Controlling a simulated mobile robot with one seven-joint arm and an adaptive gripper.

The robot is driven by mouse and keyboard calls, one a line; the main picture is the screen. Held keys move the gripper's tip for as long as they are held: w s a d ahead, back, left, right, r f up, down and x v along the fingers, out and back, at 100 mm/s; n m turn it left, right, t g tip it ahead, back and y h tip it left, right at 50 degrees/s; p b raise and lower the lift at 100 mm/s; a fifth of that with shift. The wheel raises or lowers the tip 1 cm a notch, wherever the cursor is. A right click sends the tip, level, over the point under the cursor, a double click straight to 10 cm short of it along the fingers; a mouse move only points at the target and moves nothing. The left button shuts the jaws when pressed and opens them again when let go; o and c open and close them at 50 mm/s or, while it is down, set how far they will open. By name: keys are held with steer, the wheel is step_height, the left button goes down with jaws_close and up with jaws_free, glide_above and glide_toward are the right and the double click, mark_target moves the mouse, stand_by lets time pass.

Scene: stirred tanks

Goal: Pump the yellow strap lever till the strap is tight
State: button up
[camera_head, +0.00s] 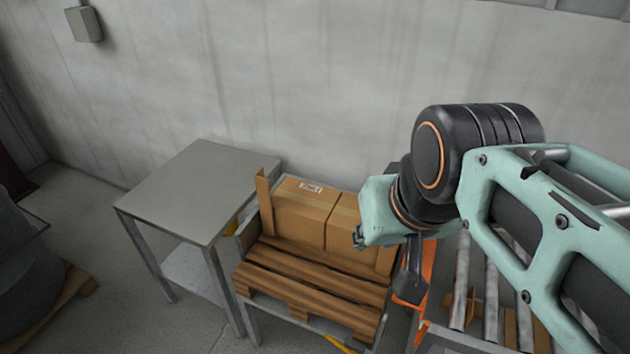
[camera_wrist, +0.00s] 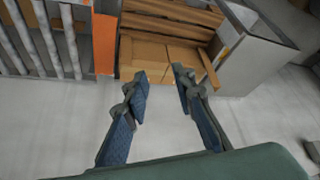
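In the head view, two cardboard boxes (camera_head: 302,212) stand at the back of a wooden pallet (camera_head: 310,283). A small yellow piece (camera_head: 232,228) shows at the pallet stand's left side, and a yellow bar (camera_head: 340,343) shows low at its front. I cannot tell whether either is the strap lever, and no strap can be made out. My gripper (camera_wrist: 161,75) is open and empty in the wrist view, its two blue-padded fingers apart with the boxes (camera_wrist: 165,55) beyond them. In the head view my arm hides the area right of the boxes.
A grey metal table (camera_head: 200,180) stands left of the pallet. An orange post (camera_head: 428,265) and a roller conveyor (camera_head: 490,280) stand to its right. The concrete wall (camera_head: 280,90) is close behind.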

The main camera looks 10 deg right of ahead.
jaws_close()
stand_by(1.1)
